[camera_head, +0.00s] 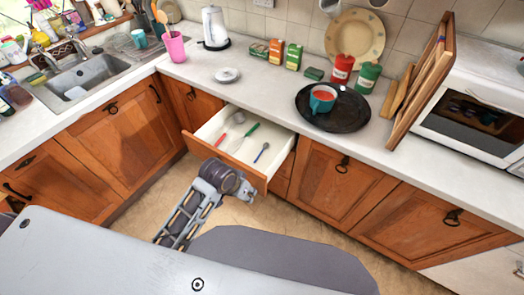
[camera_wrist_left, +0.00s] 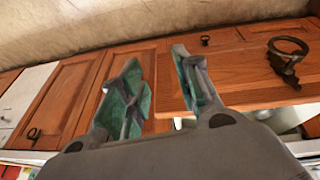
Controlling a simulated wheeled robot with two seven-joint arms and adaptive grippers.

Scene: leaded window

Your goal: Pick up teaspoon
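The drawer (camera_head: 228,167) stands open under the worktop. Several slim utensils lie apart on its white floor: a red one (camera_head: 222,139), a green-handled one (camera_head: 252,129) and a blue-handled one (camera_head: 262,152). A pale round item (camera_head: 208,117) lies at the back. I cannot tell surely which one is the teaspoon. My left gripper is at the drawer's front, outside it, its fingers hard to make out in the head view. In the left wrist view its green-padded fingers (camera_wrist_left: 160,88) are spread and empty, near the drawer front with its ring handle (camera_wrist_left: 285,55). My right gripper is not in view.
Above the drawer, the worktop (camera_head: 260,84) holds a black tray (camera_head: 354,113) with a teal mug (camera_head: 322,98). A wooden rack (camera_head: 420,85) and microwave (camera_head: 468,122) stand right; a sink (camera_head: 88,80) is left. Floor shows before the cabinets.

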